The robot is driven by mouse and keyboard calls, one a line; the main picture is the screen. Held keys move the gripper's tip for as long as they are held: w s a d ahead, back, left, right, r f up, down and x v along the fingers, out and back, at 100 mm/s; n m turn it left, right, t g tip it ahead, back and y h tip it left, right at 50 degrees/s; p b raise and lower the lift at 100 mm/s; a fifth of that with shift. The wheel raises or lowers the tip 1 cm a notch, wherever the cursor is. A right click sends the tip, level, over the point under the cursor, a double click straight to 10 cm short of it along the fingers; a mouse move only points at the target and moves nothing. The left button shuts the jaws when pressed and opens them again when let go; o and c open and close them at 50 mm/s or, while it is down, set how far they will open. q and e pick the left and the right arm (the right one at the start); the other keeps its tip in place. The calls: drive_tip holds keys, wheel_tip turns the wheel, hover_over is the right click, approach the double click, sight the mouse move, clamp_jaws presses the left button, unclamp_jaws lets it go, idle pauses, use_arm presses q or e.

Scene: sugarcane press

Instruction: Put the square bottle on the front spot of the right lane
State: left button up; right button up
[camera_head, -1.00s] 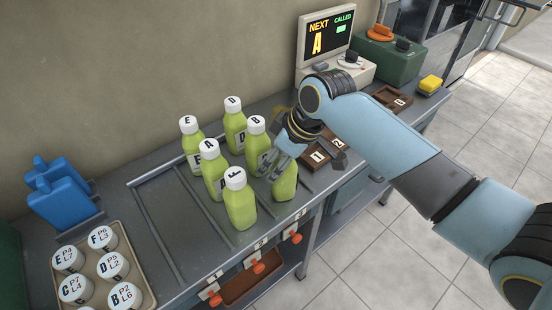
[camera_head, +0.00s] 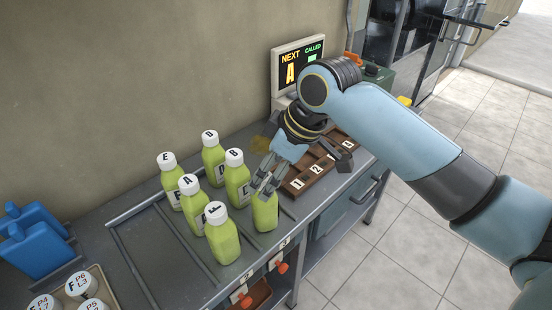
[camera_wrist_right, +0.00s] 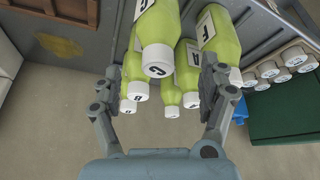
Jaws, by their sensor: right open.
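Several green bottles with white lettered caps stand in the lanes of the counter rack. One green bottle (camera_head: 265,213) is at the front of the right lane. Its cap is hidden behind my right gripper (camera_head: 266,188) in the head view. In the right wrist view, a bottle with a C-marked cap (camera_wrist_right: 158,28) lies between the spread fingers of my right gripper (camera_wrist_right: 161,80). The fingers appear apart from it, open and empty. The F bottle (camera_head: 222,240) stands to its left, at the front of the middle lane. I cannot tell which bottle is square. My left gripper is out of view.
A, B, D and E bottles stand behind and left. The left lane (camera_head: 135,260) looks empty. A numbered brown tray (camera_head: 300,184) lies right of the rack. A screen (camera_head: 298,67) reads NEXT A. Lettered cups (camera_head: 82,285) and blue items (camera_head: 33,243) are at left.

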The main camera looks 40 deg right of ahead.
drive_tip(key=shift+v, duration=1.75)
drive_tip(key=s+m+h, duration=0.3)
drive_tip(key=s+m, duration=0.2)
drive_tip(key=s, duration=1.1)
wheel_tip(320, 180, down, 33)
drive_tip(key=s+d+g+b, duration=0.2)
drive_tip(key=b, duration=0.5)
drive_tip(key=s+d+f+g+b, duration=0.1)
drive_tip(key=s+f+b, duration=0.4)
drive_tip(key=s+f, duration=1.3)
wheel_tip(320, 180, down, 4)
drive_tip(key=shift+s+r+b, duration=0.1)
drive_tip(key=shift+s+b, duration=0.25)
drive_tip(key=shift+b, duration=0.05)
